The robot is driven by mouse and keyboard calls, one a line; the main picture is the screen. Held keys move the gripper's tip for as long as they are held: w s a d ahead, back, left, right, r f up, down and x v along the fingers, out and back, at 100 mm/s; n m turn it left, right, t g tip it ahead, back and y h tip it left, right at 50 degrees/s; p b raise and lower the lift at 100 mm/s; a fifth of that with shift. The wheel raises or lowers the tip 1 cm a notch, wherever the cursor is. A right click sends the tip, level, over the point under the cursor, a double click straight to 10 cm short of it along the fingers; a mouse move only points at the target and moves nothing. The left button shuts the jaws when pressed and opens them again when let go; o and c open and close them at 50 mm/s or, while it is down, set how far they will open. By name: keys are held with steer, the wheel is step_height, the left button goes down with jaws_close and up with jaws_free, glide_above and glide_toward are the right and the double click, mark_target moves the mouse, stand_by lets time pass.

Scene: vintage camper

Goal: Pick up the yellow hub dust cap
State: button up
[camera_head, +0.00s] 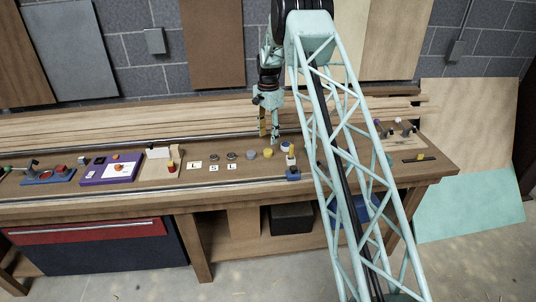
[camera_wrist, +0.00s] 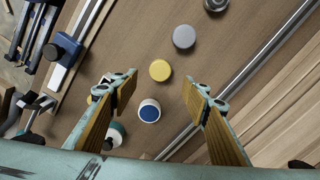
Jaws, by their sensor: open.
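The yellow hub dust cap (camera_wrist: 160,70) is a small round disc lying on the wooden bench top. In the wrist view it sits between and a little beyond the fingertips of my gripper (camera_wrist: 158,82). It also shows in the head view (camera_head: 268,153) as a small yellow spot. My gripper is open and empty, with its two wood-faced fingers spread wide. In the head view my gripper (camera_head: 268,130) hangs above the bench, near the row of caps. Nothing hides the cap in the wrist view.
A grey cap (camera_wrist: 184,37) lies on one side of the yellow cap and a white cap with a blue top (camera_wrist: 149,111) on the other. A metal rail (camera_wrist: 255,70) runs along the bench. A blue clamp-like tool (camera_wrist: 67,47) stands at left.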

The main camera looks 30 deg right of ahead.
mark_target(269, 150)
steer(key=shift+f, duration=1.4)
steer(key=shift+f, duration=0.1)
steer(key=shift+d+f+p, duration=0.15)
steer(key=shift+f+p, duration=0.2)
steer(key=shift+f, duration=2.15)
steer(key=shift+c, duration=0.4)
steer(key=c, duration=0.9)
steer(key=shift+r, duration=0.15)
steer(key=shift+r+b, duration=0.3)
steer(key=shift+r, duration=4.55)
